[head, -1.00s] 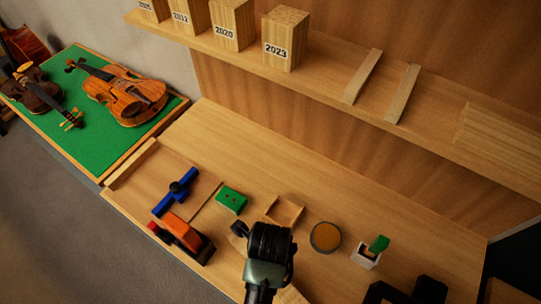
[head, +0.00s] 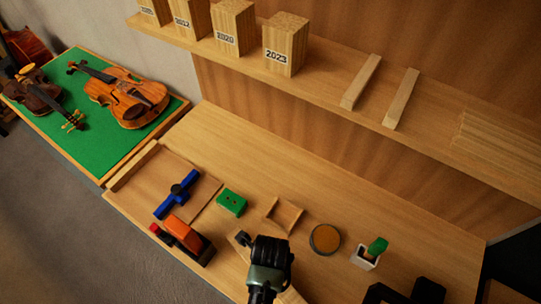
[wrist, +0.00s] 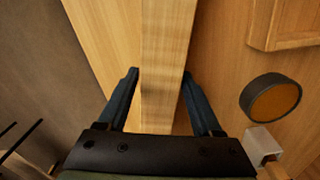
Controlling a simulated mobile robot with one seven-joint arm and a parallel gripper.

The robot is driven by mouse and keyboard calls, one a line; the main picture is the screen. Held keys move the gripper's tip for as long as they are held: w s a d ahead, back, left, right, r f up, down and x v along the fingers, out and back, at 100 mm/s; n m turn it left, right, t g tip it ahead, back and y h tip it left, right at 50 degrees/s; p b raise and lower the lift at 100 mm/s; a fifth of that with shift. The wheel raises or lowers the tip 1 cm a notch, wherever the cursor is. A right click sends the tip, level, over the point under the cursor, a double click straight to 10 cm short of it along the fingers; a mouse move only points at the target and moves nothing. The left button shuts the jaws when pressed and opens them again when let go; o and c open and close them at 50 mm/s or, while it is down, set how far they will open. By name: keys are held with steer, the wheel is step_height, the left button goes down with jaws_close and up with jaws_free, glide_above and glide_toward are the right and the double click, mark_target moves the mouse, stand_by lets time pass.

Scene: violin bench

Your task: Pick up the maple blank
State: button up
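The maple blank seems to be the long pale wooden piece (wrist: 163,50) between my fingers in the wrist view. It runs away from my gripper and shows a narrow top face and a paler face to its left. In the wrist view my gripper (wrist: 160,78) is open, with one finger on each side of the piece. The fingertips are close to its sides; whether they touch is not clear.
A round tin (head: 325,239), a wooden tray (head: 283,215), a green block (head: 231,202) and a white holder (head: 365,257) stand nearby. An orange plane (head: 187,237) and blue clamp (head: 176,195) lie left. A shelf (head: 330,88) runs behind. The bench's back strip is clear.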

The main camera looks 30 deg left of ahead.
jaws_close()
stand_by(0.3)
